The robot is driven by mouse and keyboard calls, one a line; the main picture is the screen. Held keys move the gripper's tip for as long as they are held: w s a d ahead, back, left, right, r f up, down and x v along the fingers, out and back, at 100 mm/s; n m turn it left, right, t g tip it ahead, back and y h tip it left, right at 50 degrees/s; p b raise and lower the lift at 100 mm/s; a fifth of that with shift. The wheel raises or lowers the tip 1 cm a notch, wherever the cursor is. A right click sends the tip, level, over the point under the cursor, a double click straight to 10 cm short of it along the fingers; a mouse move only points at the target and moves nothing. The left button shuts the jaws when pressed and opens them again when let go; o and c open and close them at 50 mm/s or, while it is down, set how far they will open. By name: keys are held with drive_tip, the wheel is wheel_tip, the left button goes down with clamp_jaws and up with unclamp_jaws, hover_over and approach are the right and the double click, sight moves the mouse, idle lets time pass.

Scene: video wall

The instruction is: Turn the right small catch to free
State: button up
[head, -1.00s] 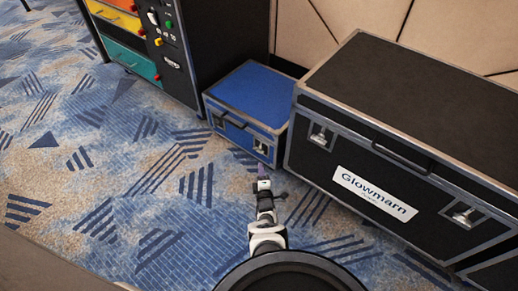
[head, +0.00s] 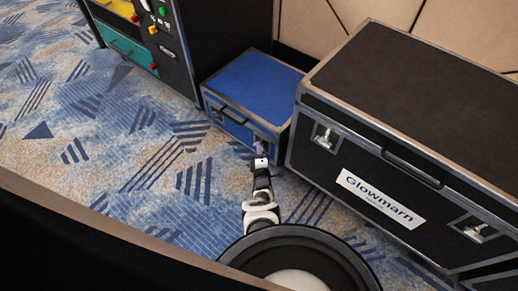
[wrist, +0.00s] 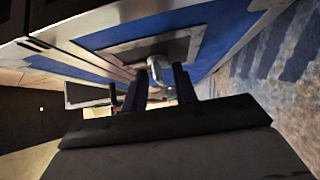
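The small blue case (head: 250,85) with metal edges stands on the carpet between a dark cabinet and a large black case. Its right small catch sits on its front face, mostly hidden behind my gripper (head: 259,150) in the head view. In the wrist view, the catch's silver tab (wrist: 156,66) stands out from a grey plate (wrist: 140,50) on the blue panel (wrist: 215,32). My gripper's two dark fingers (wrist: 160,78) are apart, with the tab between or just beyond their tips. I cannot tell whether they touch it.
The large black case (head: 420,90) labelled Glowmarn stands close to the right, with its own bigger silver latches (head: 324,136). A dark cabinet (head: 215,40) with coloured drawers stands to the left. Patterned carpet (head: 130,140) is open at front left.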

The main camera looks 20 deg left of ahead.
clamp_jaws()
drive_tip(key=shift+r, duration=0.1)
